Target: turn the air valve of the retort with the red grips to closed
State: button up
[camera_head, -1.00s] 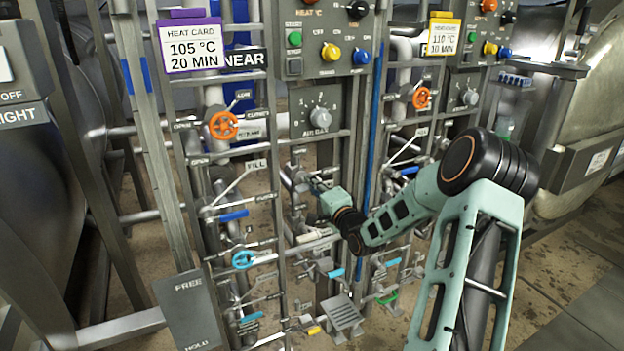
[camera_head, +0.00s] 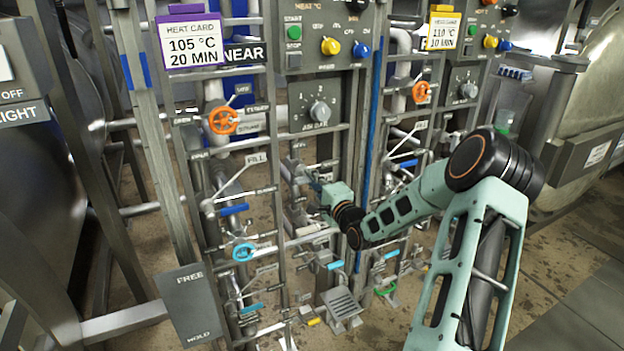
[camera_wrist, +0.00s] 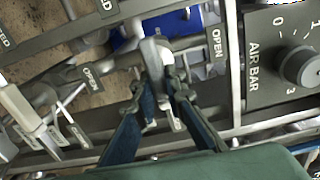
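My gripper (camera_wrist: 162,88) reaches into the pipework below the AIR BAR dial (camera_head: 320,112). In the wrist view its two dark fingers lie close on either side of a pale metal lever (camera_wrist: 152,58), and they look shut on it. An OPEN sign (camera_wrist: 216,44) is on the bar right of the lever. Another OPEN sign (camera_wrist: 91,78) is to the left. In the head view my gripper (camera_head: 316,182) is small, and its fingertips and the lever are hard to make out. I see no clearly red grip in either view.
Orange wheels (camera_head: 223,120), a turquoise wheel (camera_head: 243,252) and blue levers (camera_head: 234,209) sit on nearby pipes. Frame bars and pipes crowd my gripper. A grey pedal (camera_head: 341,303) is low in front. Open floor (camera_head: 560,270) lies at the right.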

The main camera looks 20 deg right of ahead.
jog(key=o, duration=0.5)
jog(key=shift+c, duration=0.2)
jog(key=s, duration=1.2)
jog(key=shift+d, duration=0.2)
